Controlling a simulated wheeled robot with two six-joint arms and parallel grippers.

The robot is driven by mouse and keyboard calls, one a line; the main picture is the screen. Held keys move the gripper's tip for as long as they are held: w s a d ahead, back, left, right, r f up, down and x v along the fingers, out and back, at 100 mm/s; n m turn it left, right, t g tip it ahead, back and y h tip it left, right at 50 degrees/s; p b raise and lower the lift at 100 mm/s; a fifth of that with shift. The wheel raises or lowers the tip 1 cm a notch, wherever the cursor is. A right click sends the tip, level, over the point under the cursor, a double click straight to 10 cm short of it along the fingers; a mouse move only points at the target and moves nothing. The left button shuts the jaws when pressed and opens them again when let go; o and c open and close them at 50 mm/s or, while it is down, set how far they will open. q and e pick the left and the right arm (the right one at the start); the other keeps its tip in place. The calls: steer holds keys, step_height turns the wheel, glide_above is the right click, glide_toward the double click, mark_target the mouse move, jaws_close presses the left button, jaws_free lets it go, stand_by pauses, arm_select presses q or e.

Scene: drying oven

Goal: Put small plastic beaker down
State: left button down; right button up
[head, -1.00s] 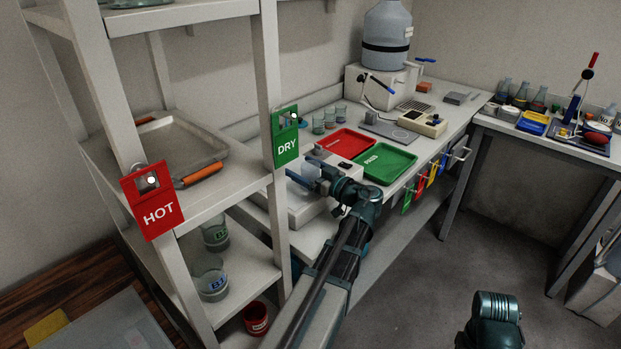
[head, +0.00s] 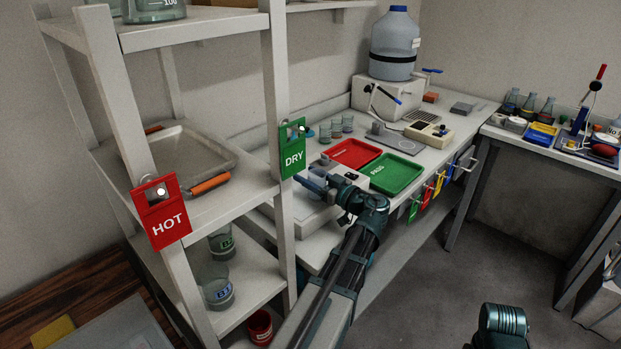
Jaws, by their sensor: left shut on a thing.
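The small plastic beaker (head: 315,178) is pale and translucent, and shows only in part in the head view. My left gripper (head: 322,187) reaches in over the white boxy device (head: 299,205) on the bench and is shut on the beaker. The gripper and wrist hide part of the beaker. I cannot tell whether its base touches the device's top. My right gripper is out of view; only a part of my right arm shows at the bottom right.
The white rack with the red HOT tag (head: 164,212) and green DRY tag (head: 293,150) stands close on the left. A red tray (head: 352,153) and green PASS tray (head: 391,174) lie just beyond the gripper. Small glass beakers (head: 336,127) stand behind the device.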

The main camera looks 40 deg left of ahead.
arm_select(q)
steer(key=shift+r+p, duration=0.4)
steer(key=shift+r, duration=0.3)
step_height(320, 180, up, 2)
steer(key=shift+p, duration=1.05)
steer(key=s+d, duration=0.3)
steer(key=d, duration=0.4)
steer(key=s+d, duration=0.4)
steer(key=d, duration=0.4)
step_height(320, 180, up, 10)
steer(key=p, duration=1)
steer(key=shift+w+a+r, duration=0.15)
steer(key=shift+a+r, duration=0.05)
steer(key=shift+a, duration=0.05)
